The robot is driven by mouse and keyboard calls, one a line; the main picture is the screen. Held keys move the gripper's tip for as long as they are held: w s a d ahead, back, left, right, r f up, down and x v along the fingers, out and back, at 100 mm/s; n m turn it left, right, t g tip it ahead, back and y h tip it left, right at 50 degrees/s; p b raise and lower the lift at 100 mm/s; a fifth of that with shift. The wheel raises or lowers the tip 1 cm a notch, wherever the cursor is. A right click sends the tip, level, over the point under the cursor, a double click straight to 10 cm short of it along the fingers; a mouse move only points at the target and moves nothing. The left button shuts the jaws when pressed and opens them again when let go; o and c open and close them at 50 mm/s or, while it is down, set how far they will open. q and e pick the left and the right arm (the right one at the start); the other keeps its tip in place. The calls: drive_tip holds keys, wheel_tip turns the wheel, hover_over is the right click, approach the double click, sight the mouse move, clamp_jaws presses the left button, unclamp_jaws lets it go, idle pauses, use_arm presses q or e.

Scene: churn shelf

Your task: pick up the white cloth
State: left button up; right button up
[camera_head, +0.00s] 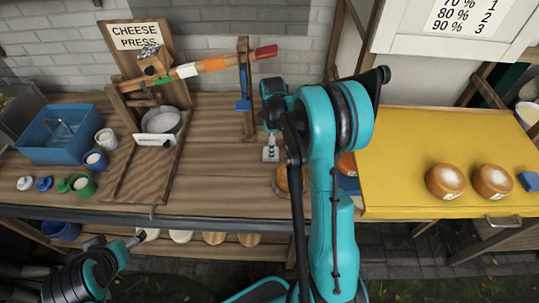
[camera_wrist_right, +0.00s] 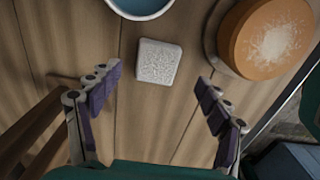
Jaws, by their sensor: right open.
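The white cloth (camera_wrist_right: 158,62) is a small, textured white square lying flat on the wooden counter in the right wrist view. My right gripper (camera_wrist_right: 154,84) is open and empty, its purple-padded fingers spread to the left and right of the cloth's near side. The cloth appears just beyond the fingertips, not between the pads; I cannot tell the height gap. In the head view my right arm hides much of this area, and I cannot clearly separate cloth from gripper there. My left gripper (camera_head: 136,238) is low at the left, in front of the counter, away from the cloth.
An orange cheese wheel (camera_wrist_right: 268,38) stands close right of the cloth, and a blue bowl (camera_wrist_right: 140,6) is just beyond it. The cheese press (camera_head: 160,120), blue tub (camera_head: 62,148) and small pots are left. A yellow table (camera_head: 400,150) holds two cheeses at right.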

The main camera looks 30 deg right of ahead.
drive_tip(key=f, duration=0.1)
drive_tip(key=f+b, duration=0.1)
drive_tip(key=f, duration=0.2)
drive_tip(key=shift+w+f+b, duration=0.3)
drive_tip(key=c, duration=1)
drive_tip(key=shift+r, duration=0.1)
drive_tip(key=shift+c, duration=0.2)
wheel_tip(320, 180, up, 10)
drive_tip(key=p, duration=0.3)
